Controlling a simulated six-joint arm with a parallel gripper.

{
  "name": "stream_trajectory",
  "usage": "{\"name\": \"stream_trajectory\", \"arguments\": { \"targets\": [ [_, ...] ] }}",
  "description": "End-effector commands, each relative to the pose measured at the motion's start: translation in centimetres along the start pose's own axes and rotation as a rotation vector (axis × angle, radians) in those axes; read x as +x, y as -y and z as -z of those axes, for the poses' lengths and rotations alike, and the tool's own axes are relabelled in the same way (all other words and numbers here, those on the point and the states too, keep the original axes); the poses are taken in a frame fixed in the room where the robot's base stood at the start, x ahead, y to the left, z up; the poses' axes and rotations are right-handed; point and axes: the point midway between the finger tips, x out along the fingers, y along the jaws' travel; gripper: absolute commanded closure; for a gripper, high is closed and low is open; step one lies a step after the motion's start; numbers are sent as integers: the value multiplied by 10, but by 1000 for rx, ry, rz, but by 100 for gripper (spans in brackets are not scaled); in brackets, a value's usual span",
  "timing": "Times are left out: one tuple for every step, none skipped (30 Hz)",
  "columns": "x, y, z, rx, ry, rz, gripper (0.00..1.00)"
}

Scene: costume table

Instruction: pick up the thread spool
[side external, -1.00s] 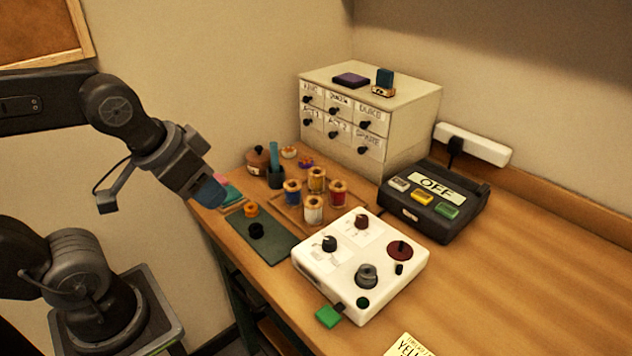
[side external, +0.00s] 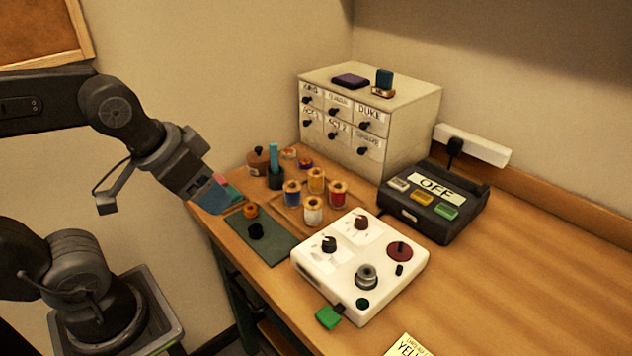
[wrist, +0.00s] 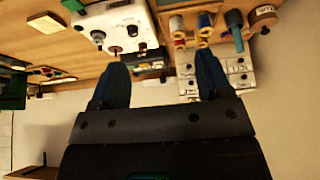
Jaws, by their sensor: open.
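Several thread spools stand together on a wooden tray (side external: 285,213): a blue one (side external: 292,197), a yellow one (side external: 316,181), a red one (side external: 338,195) and a white one (side external: 313,212). A card (side external: 408,346) at the table's front edge shows "YEL", the rest cut off. My gripper (side external: 218,194) is open and empty, left of the spools and apart from them, above the table's left end.
A white control box (side external: 345,285) with knobs stands in front of the spools. A green mat (side external: 272,242) with small knobs lies left of it. A teal rod in a dark cup (side external: 275,178) and a drawer cabinet (side external: 400,150) stand behind. A dark device (side external: 425,224) reads "OFF". The right table is clear.

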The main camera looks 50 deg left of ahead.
Motion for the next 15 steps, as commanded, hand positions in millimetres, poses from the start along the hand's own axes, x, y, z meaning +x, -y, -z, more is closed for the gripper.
{"name": "stream_trajectory", "arguments": {
  "targets": [
    [0,0,0,0,0,0,26],
    [0,0,0,0,0,0,26],
    [0,0,0,0,0,0,26],
    [0,0,0,0,0,0,26],
    [0,0,0,0,0,0,26],
    [0,0,0,0,0,0,26],
    [0,0,0,-2,1,0,26],
    [0,0,2,-7,2,1,26],
    [-1,1,5,-21,6,2,26],
    [-1,1,9,-35,11,3,26],
    [-1,2,14,-57,19,5,26],
    [-1,3,22,-94,32,8,26],
    [-1,5,31,-128,43,12,26],
    [-1,6,40,-167,55,16,26],
    [0,9,53,-227,73,22,26]
  ]
}}
